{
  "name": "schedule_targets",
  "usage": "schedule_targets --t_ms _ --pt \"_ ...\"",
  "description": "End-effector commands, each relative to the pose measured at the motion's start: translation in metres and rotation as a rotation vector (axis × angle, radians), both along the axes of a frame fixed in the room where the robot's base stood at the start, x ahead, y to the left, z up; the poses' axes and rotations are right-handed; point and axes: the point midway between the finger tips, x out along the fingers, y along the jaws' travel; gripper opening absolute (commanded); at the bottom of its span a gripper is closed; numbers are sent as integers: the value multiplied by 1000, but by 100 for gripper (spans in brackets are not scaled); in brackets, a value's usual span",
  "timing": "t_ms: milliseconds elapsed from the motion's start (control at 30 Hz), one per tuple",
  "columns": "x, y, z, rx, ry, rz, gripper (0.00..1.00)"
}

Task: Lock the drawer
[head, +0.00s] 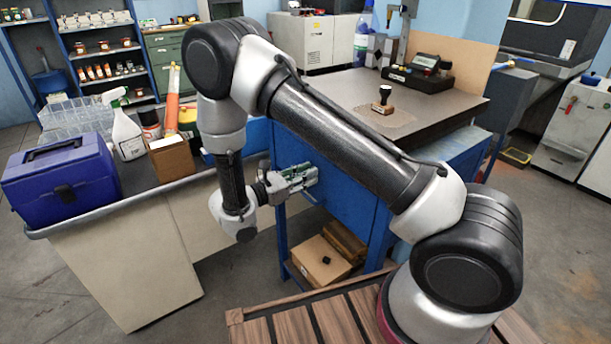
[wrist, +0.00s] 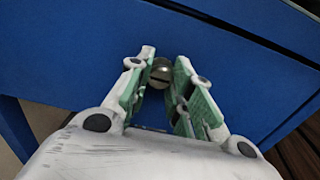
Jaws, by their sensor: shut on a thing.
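The blue drawer front (head: 345,200) is on the side of the blue bench, below the dark tabletop. In the wrist view the blue front (wrist: 230,55) fills most of the picture. A round metal lock (wrist: 160,73) with a slot across its face sits on it. My gripper (head: 311,175) is at the drawer front in the head view. In the wrist view its green-padded fingers (wrist: 160,80) stand on either side of the lock and are shut on it. The lock is hidden behind the gripper in the head view.
A stamp (head: 382,100) and a black instrument (head: 418,76) stand on the tabletop (head: 345,90). A cardboard box (head: 318,262) lies on the shelf below the drawer. A blue toolbox (head: 62,180) and a spray bottle (head: 126,133) stand on the left counter.

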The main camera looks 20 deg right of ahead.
Motion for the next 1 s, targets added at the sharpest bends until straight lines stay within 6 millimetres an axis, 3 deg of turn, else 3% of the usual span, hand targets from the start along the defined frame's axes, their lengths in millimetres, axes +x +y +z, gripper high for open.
schedule_targets --t_ms 367,1000 --pt "0 0 0 49 -147 0 0" --pt "0 0 -1 232 -711 0 0"
